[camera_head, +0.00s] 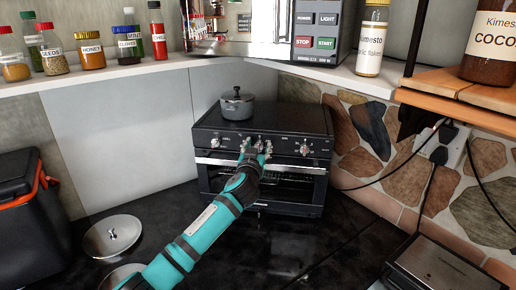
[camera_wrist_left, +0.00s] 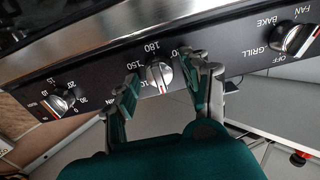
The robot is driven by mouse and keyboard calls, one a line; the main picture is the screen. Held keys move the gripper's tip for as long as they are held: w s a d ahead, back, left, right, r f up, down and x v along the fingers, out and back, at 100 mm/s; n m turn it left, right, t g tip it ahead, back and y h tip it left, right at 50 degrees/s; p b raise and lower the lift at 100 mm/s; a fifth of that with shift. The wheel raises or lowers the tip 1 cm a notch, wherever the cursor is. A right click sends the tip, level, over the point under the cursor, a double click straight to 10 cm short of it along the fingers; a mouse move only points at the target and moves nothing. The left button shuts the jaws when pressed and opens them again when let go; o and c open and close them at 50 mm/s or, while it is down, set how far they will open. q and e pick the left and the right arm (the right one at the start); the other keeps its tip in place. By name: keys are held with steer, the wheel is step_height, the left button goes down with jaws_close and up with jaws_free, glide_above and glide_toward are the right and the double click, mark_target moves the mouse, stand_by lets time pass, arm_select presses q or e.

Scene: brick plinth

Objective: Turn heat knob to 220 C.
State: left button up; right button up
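The black toaster oven (camera_head: 262,180) stands on the dark counter, with three knobs along its front panel. The heat knob (camera_wrist_left: 159,75) is the middle one, silver, with 150 and 180 printed beside it, upside down in the left wrist view. Its white and red mark faces the lower edge of that view; the exact setting is hard to read. My left gripper (camera_head: 257,149) is at this knob. In the left wrist view its two fingers (camera_wrist_left: 160,82) stand on either side of the knob, with gaps visible, so it looks open. My right gripper is out of view.
A timer knob (camera_wrist_left: 60,103) and a function knob (camera_wrist_left: 294,40) flank the heat knob. A small grey pot (camera_head: 237,104) stands on the oven. A metal lid (camera_head: 112,236) lies at left, near a black cooler (camera_head: 30,215). Cables hang at right.

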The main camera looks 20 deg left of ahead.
arm_select(q)
jaws_close()
